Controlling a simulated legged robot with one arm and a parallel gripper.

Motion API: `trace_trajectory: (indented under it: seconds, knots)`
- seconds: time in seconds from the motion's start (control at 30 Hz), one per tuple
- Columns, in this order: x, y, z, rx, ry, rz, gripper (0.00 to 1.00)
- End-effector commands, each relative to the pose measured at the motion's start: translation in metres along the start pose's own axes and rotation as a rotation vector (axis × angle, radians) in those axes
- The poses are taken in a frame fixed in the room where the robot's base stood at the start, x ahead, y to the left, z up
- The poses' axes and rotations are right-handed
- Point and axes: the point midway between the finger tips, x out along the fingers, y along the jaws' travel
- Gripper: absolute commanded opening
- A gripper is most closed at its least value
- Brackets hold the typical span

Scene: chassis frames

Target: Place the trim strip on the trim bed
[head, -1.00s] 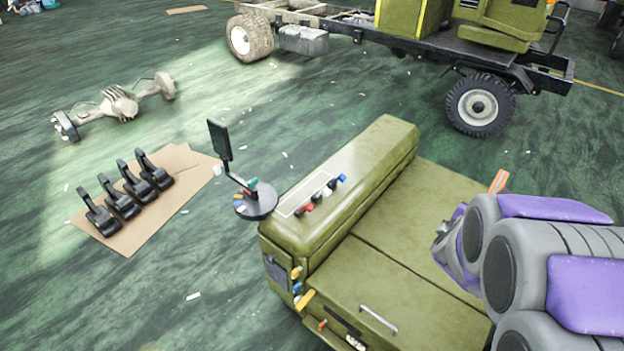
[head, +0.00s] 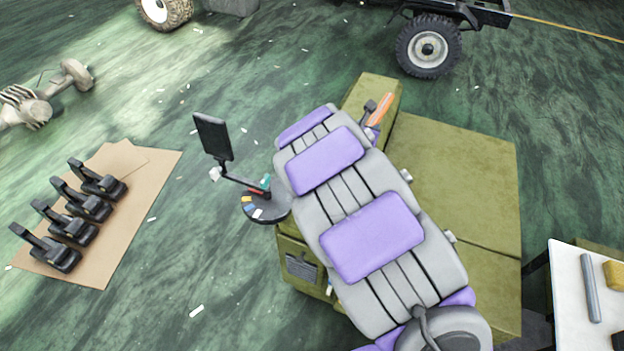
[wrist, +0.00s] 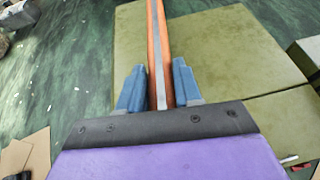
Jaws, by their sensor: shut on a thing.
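The trim strip (wrist: 157,45) is a long orange bar with a pale grey stripe down its middle. In the wrist view it stands between the two blue fingers of my gripper (wrist: 159,86), which is shut on it. In the head view a short orange end of the strip (head: 381,108) shows beyond my arm, over the raised ledge (head: 373,92) of the olive-green cabinet. I cannot tell how high it is above the ledge. No trim bed can be made out for certain. The outlined patch on the ledge, seen earlier, is hidden behind my arm.
A round dark stand with a black screen (head: 213,137) is left of the cabinet. Several black pedal-like parts lie on cardboard (head: 138,215) at left. A white table (head: 568,325) with a grey rod (head: 590,287) is at lower right. The cabinet's lower top (head: 455,180) is clear.

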Motion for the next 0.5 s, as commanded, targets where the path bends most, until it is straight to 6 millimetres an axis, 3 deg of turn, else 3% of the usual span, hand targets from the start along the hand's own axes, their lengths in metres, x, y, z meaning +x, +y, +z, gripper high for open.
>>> trace_trajectory:
  seconds: [0.03,0.23,0.4,0.5]
  knots:
    - [0.005,0.020,-0.022,-0.012,0.000,0.010,0.00]
    - [0.001,0.098,-0.108,-0.044,-0.004,0.056,0.00]
    - [-0.010,0.136,-0.163,-0.058,-0.009,0.083,0.00]
    - [-0.013,0.143,-0.180,-0.059,-0.010,0.090,0.00]
